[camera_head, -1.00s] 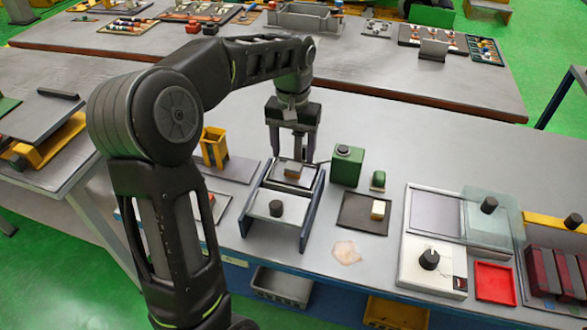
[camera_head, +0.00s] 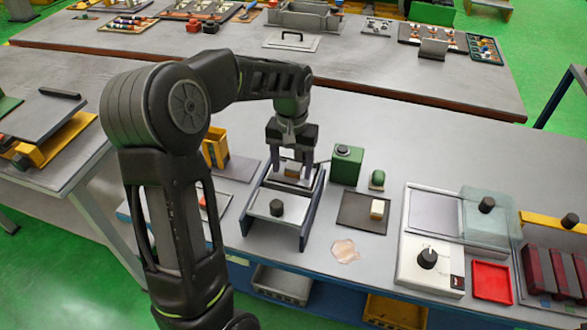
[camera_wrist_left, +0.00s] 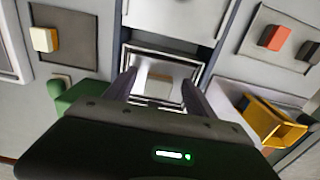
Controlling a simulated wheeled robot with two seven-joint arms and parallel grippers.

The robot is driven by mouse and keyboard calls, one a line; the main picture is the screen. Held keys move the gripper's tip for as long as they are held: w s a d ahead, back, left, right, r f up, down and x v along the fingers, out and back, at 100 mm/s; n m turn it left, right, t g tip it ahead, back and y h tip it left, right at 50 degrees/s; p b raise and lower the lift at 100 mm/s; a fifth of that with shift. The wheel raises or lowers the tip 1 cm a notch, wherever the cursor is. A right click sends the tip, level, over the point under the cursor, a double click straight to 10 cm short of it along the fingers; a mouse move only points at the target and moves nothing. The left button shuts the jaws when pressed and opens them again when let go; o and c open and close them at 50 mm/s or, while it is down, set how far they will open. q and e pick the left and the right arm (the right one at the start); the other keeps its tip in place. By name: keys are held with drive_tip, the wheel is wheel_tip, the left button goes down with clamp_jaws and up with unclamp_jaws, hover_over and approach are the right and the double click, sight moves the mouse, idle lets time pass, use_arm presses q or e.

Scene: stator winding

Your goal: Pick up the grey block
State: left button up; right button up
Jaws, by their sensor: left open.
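A small block (camera_head: 292,170) with a grey top and a brownish side sits in a recessed tray at the far end of the blue-sided fixture (camera_head: 305,228). In the left wrist view the block (camera_wrist_left: 160,86) shows pale grey inside a metal frame, between my fingers. My left gripper (camera_head: 293,177) is open, pointing down, with a finger on either side of the block. The wrist view also shows my left gripper (camera_wrist_left: 158,80) with clear space between its fingers. I cannot tell whether they touch the block. My right gripper is not in view.
The fixture's sliding plate with a black knob (camera_head: 276,208) lies in front of the block. A green box (camera_head: 347,165) stands close on the right and a yellow bin (camera_head: 216,146) on the left. A dark mat (camera_head: 362,222) holds a cream-and-brown block (camera_head: 377,209).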

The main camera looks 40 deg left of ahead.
use_arm(q)
drive_tip(key=shift+c, duration=0.5)
clamp_jaws()
